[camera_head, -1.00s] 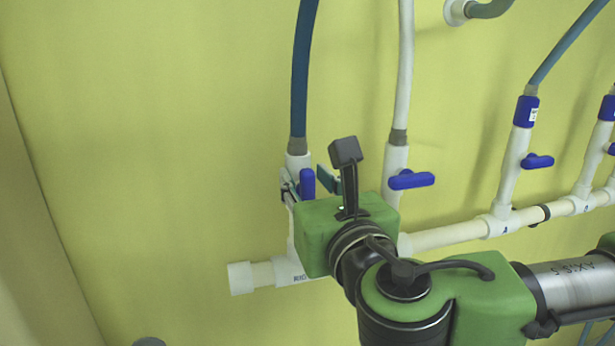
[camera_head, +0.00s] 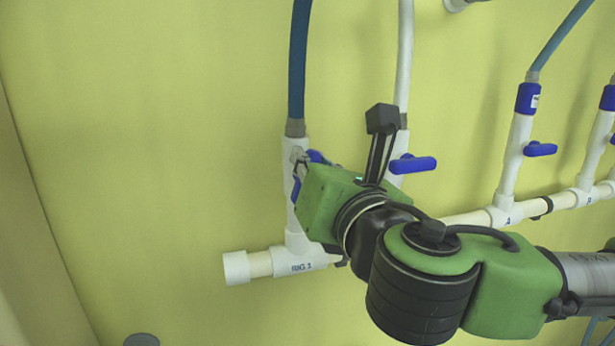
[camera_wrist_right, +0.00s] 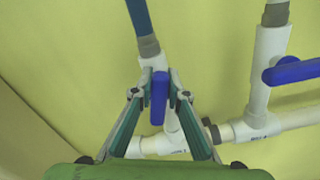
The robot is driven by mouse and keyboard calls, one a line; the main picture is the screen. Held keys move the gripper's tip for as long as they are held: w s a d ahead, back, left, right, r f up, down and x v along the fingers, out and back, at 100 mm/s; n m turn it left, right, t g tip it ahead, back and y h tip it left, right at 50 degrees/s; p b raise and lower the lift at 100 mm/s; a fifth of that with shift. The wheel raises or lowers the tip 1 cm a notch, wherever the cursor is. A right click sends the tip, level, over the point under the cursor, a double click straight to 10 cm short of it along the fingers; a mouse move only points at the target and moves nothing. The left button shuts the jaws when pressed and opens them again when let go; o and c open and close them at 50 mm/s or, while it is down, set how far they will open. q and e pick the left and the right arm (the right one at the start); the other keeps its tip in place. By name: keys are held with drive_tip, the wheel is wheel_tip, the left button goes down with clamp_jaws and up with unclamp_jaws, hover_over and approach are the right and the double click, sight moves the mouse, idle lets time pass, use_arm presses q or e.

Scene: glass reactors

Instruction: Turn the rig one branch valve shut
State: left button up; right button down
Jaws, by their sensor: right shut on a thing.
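The rig one branch (camera_head: 297,222) is a white vertical pipe at the left, above a tee marked RIG 1. Its blue valve handle (camera_wrist_right: 158,92) lies between the two fingertips in the right wrist view. My right gripper (camera_wrist_right: 157,88) is shut on this handle, one finger on each side. In the head view my right gripper (camera_head: 303,170) reaches the branch from the right, and its green body and the fingers hide most of the handle. My left gripper is not in view.
A second branch with a blue handle (camera_head: 413,164) stands just right of the gripper. Further right are more white branches with blue valves (camera_head: 540,149) on the same horizontal pipe (camera_head: 472,222). A blue hose (camera_head: 299,65) rises above rig one. The wall at the left is bare.

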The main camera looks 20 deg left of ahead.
drive_tip(key=m+b, duration=0.3)
drive_tip(key=shift+w+d+f+m, duration=0.2)
drive_tip(key=shift+d+f+m, duration=0.15)
drive_tip(key=shift+f+m, duration=0.05)
drive_tip(key=shift+w+d+f+m+b, duration=0.15)
drive_tip(key=shift+f+m+b, duration=0.1)
drive_tip(key=shift+m+b, duration=1.15)
drive_tip(key=shift+w+d+f+m+b, duration=0.1)
drive_tip(key=shift+f+m+b, duration=0.4)
drive_tip(key=shift+m, duration=1.5)
drive_tip(key=shift+w+d+f+m+b, duration=0.1)
drive_tip(key=shift+d+m+b, duration=0.05)
drive_tip(key=shift+m+b, duration=1.35)
drive_tip(key=shift+m, duration=0.4)
drive_tip(key=c, duration=2)
unclamp_jaws()
drive_tip(key=shift+o, duration=0.2)
drive_tip(key=shift+s, duration=0.1)
